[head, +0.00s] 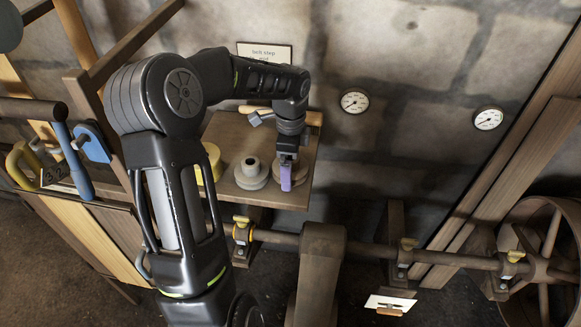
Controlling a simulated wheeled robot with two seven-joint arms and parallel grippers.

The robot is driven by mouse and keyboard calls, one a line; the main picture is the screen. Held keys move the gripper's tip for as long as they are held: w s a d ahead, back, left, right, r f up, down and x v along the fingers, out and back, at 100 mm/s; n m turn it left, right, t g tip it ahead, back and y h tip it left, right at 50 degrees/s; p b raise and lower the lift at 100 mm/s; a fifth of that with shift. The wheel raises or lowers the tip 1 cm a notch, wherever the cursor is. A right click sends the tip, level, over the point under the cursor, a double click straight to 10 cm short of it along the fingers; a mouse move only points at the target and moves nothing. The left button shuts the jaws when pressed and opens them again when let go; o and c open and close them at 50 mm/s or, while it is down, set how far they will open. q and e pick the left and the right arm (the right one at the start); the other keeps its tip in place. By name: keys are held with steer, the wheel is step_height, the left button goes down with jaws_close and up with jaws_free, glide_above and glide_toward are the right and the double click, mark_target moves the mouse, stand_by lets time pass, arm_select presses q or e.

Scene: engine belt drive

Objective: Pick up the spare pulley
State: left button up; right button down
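A grey stepped pulley (252,173) sits on a small wooden wall shelf (228,127). A second grey round piece (299,178), probably another pulley, sits to its right on the shelf, partly hidden by my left gripper. I cannot tell which of the two is the spare. My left gripper (286,176) points down over the right-hand piece, with a purple part at its tip. Whether it touches the piece, and whether its fingers are open or shut, cannot be made out. My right gripper is not in view.
A yellow round thing (210,162) stands at the shelf's left, partly behind my arm. A hammer-like tool (262,116) lies at the back. Below runs a horizontal shaft (370,253) with yellow-topped bearings, leading to a large wheel (545,240). Tools hang at left.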

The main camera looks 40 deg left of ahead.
arm_select(q)
steer(key=shift+c, duration=0.2)
steer(key=c, duration=1.8)
steer(key=shift+w+r, duration=0.1)
steer(key=shift+c, duration=0.3)
